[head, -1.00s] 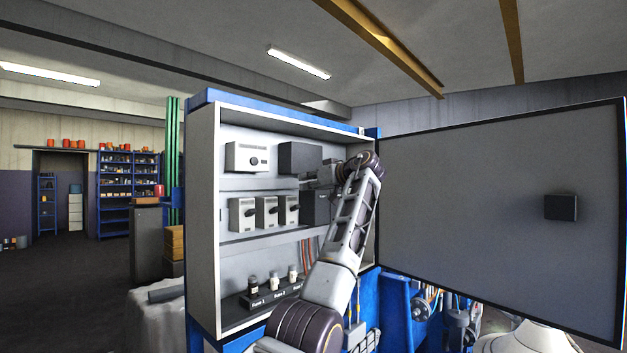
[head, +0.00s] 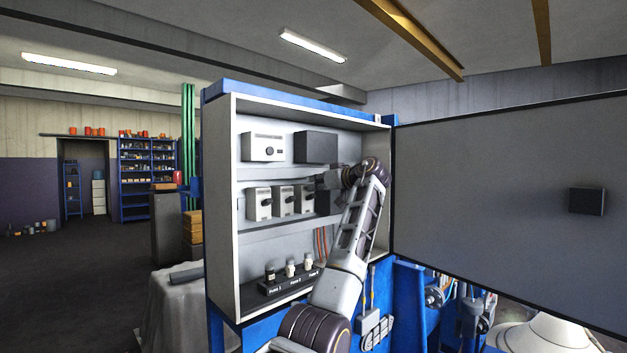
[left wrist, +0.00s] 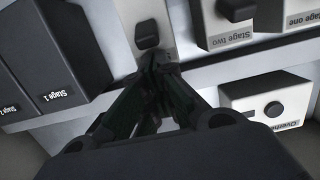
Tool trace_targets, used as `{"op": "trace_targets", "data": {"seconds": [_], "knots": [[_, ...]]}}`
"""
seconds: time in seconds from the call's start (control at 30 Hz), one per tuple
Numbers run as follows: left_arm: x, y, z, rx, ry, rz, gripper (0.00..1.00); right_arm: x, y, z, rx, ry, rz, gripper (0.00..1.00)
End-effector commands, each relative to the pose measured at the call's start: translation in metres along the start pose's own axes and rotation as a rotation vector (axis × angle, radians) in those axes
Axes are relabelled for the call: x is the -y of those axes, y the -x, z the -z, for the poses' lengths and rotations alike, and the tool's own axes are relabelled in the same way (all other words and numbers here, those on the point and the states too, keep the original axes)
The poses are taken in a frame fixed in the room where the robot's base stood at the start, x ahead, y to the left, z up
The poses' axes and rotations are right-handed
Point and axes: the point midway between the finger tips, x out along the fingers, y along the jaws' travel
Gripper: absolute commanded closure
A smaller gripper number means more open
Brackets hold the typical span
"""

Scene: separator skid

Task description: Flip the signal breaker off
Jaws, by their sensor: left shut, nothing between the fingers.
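The breakers are a row of white modules with dark toggles in the open cabinet. In the head view I see the left (head: 259,204), middle (head: 283,200) and right (head: 304,198) ones. My left gripper (head: 321,181) is at the upper right of this row. In the left wrist view my left gripper (left wrist: 158,62) is shut and empty. Its tips are close to the dark toggle (left wrist: 147,32) of one module, whose label I cannot see; contact is unclear. Neighbouring modules read "Stage two" (left wrist: 230,42) and "Stage one" (left wrist: 298,20), upside down. My right gripper is not in view.
A white box with a knob (head: 264,148) and a dark box (head: 316,147) sit above the breakers. Fuses (head: 290,269) stand on a lower shelf. The cabinet's side wall (head: 221,210) and open door (head: 500,190) flank the space. Another dark box (left wrist: 50,60) shows "Stage 1".

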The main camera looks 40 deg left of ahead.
Motion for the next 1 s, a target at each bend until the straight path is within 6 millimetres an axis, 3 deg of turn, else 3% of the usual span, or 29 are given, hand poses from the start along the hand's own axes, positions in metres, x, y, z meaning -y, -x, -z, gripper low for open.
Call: {"op": "trace_targets", "data": {"seconds": [0.63, 1.0], "knots": [[0.0, 0.001, -0.004, -0.004, 0.0, 0.0, 1.0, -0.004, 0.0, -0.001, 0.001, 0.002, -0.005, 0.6], [0.001, 0.0, -0.006, -0.067, 0.003, 0.003, 1.0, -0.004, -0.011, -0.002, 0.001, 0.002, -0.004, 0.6]]}}
